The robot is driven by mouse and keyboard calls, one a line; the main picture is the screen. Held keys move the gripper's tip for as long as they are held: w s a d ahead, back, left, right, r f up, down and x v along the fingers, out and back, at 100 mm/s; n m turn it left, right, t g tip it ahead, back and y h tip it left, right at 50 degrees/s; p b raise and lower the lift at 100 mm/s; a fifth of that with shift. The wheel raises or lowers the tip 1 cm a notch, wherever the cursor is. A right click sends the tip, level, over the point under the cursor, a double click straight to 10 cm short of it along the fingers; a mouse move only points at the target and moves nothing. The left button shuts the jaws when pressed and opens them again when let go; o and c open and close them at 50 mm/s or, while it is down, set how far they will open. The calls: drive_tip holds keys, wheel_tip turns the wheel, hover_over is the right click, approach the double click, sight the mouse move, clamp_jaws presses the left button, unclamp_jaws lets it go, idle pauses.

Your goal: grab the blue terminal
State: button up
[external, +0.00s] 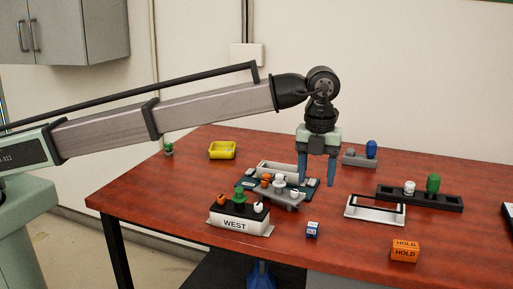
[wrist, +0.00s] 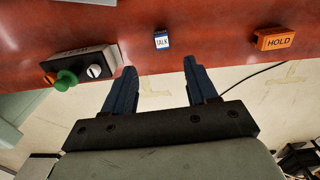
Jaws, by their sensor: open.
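Two blue things could match the name. A rounded blue peg (external: 371,149) stands upright at the right end of a small grey holder (external: 357,162) at the back right. A small blue block with a white label (external: 313,230) sits near the table's front edge; in the wrist view the same block (wrist: 162,40) reads TALK. My gripper (external: 317,182) points down, open and empty, with dark blue fingers. In the external view it shows left of the blue peg and above the block. In the wrist view the block shows beyond my open fingertips (wrist: 160,66).
A WEST box (external: 235,224) with pegs stands front left, beside a grey rack (external: 290,203). An orange HOLD block (external: 404,250) is front right. A black rail (external: 450,202) with white and green pegs and a white frame (external: 360,215) lie right. A yellow tray (external: 222,156) is back left.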

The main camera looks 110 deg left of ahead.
sight(313, 223)
wheel_tip(313, 223, down, 13)
drive_tip(key=shift+w+d+f, duration=0.1)
drive_tip(key=shift+w+d, duration=0.05)
clamp_jaws()
idle(1.0)
